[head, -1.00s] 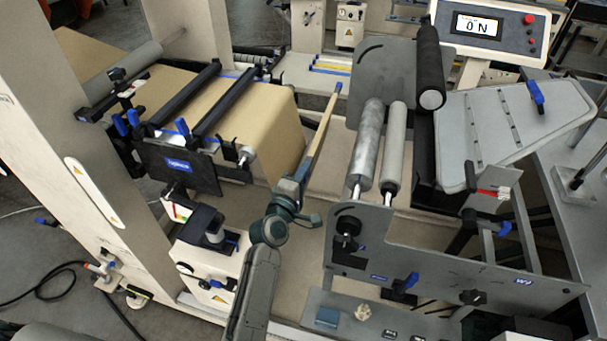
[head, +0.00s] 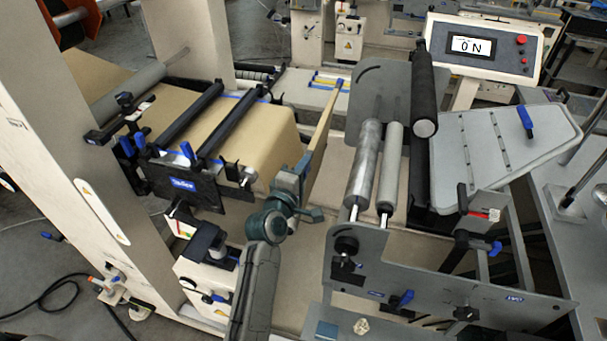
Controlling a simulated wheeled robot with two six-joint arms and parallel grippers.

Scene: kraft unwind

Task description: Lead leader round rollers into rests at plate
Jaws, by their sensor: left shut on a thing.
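My left gripper (head: 303,173) is shut on the near end of the leader bar (head: 322,123), a long thin tan bar with a blue far tip. The bar slants up and away between the kraft paper web (head: 265,133) and the rollers. The web hangs over the left stand's edge; whether it joins the bar is unclear. Two grey rollers (head: 363,168) (head: 391,165) and a black roller (head: 425,85) stand to the right, apart from the bar. The grey plate (head: 490,140) lies beyond them with a blue lever (head: 525,121). I cannot make out its rests clearly. My right gripper is out of view.
A grey side panel (head: 440,280) with knobs stands in front of the rollers. A control box (head: 480,50) reads 0 N at the back. Black bars (head: 232,120) cross the paper at left, behind a dark bracket (head: 180,184). A beige frame post (head: 75,130) stands far left.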

